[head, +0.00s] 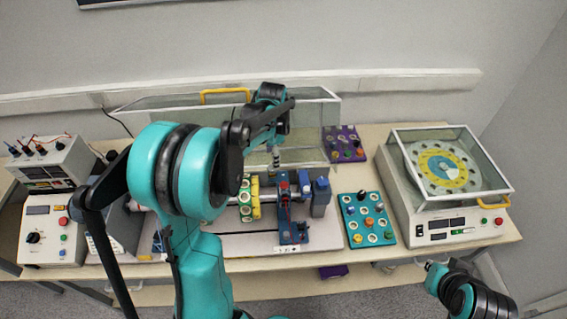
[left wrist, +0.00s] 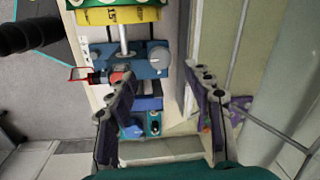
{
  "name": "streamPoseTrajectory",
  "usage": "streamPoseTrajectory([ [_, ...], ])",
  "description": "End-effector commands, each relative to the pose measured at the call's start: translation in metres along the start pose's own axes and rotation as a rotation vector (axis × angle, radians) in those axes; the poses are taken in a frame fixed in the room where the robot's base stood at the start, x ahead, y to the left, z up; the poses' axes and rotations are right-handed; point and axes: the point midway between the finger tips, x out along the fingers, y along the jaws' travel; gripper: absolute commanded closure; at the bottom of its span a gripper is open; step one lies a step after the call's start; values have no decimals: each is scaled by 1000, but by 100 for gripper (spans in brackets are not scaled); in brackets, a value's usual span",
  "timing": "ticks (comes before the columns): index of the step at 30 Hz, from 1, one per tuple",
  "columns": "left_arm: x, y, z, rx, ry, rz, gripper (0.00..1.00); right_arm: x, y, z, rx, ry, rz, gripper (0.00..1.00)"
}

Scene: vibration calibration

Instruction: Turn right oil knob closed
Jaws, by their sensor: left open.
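A blue bearing block (left wrist: 125,57) with a shaft through it stands on the test rig. A round grey knob (left wrist: 158,56) sits on its right side in the left wrist view. I cannot tell for sure which one is the oil knob. My left gripper (left wrist: 163,80) is open and empty, with its two fingers spread before the block, the grey knob showing beyond the gap. In the head view my left gripper (head: 275,155) hangs behind the blue rig (head: 288,215).
A clear guard box (head: 310,110) with a yellow handle stands behind the rig. A teal knob panel (head: 367,218) and a purple panel (head: 345,144) lie right of it. A covered dial machine (head: 445,232) stands at far right, control boxes (head: 52,230) at left.

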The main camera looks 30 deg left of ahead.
Motion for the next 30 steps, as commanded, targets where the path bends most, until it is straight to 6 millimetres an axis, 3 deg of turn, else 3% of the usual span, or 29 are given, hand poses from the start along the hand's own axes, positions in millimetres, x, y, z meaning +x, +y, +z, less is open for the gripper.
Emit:
streamPoseTrajectory([
  [3,23,0,0,0,1,-1,49,4,0,3,0,0,0,100],
  [9,48,0,-1,-1,2,-1,49,6,0,4,0,0,0,100],
  [20,54,0,-1,-1,2,-1,49,6,0,4,0,0,0,100],
  [26,54,0,-1,-1,2,-1,99,6,0,4,0,0,0,100],
  [30,54,0,-1,-2,2,-1,99,6,0,5,0,0,0,100],
])
